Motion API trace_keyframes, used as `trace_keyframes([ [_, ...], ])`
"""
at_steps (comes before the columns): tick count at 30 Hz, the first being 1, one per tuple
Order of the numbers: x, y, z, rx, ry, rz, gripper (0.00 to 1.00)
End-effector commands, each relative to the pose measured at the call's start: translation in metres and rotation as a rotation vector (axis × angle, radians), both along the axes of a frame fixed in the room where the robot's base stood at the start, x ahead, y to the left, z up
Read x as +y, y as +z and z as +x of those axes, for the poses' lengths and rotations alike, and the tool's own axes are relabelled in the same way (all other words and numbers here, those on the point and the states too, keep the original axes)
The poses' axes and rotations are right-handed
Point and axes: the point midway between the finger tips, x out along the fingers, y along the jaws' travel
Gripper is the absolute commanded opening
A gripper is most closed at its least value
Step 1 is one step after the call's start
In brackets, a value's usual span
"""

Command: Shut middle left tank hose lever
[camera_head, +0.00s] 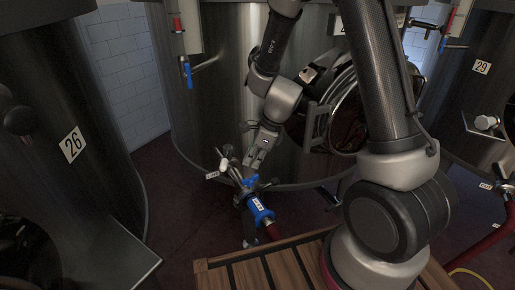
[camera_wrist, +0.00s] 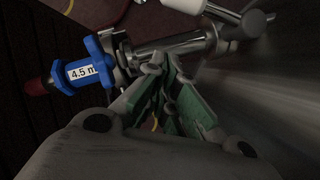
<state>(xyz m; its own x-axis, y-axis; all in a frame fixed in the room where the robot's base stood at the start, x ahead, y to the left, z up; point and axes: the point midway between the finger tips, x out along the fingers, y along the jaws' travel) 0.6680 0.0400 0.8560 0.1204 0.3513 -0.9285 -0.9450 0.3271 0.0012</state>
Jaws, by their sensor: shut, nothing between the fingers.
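The middle tank (camera_head: 222,110) has a metal outlet pipe low on its front, which also shows in the wrist view (camera_wrist: 185,42). A hose with a blue coupling (camera_head: 261,211) joins it; the coupling reads 4.5 m in the wrist view (camera_wrist: 84,72). A small blue piece (camera_head: 249,182) shows by the joint; I cannot tell surely whether it is the lever. A white-ended handle (camera_head: 224,165) stands beside the pipe and shows at the top of the wrist view (camera_wrist: 190,4). My gripper (camera_head: 252,166) is shut and empty, its green-padded fingers (camera_wrist: 164,72) close to the pipe, contact unclear.
Tank 26 (camera_head: 70,145) stands at left, tank 29 (camera_head: 481,67) at right. A blue-handled valve (camera_head: 188,75) hangs higher on the middle tank. The round hatch (camera_head: 342,110) is behind my arm. A slatted wooden surface (camera_head: 236,276) lies in front.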

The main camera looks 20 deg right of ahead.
Motion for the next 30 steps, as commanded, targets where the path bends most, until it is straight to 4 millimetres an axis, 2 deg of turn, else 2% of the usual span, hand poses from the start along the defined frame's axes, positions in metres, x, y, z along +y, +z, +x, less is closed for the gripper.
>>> trace_keyframes([
  [2,0.005,-0.016,0.001,0.003,-0.001,-0.002,0.0],
  [6,0.028,-0.013,0.009,-0.002,0.006,0.0,0.0],
  [10,0.039,-0.013,0.013,-0.002,0.005,-0.001,0.0],
  [30,0.047,-0.013,0.014,-0.003,-0.028,-0.001,0.0],
])
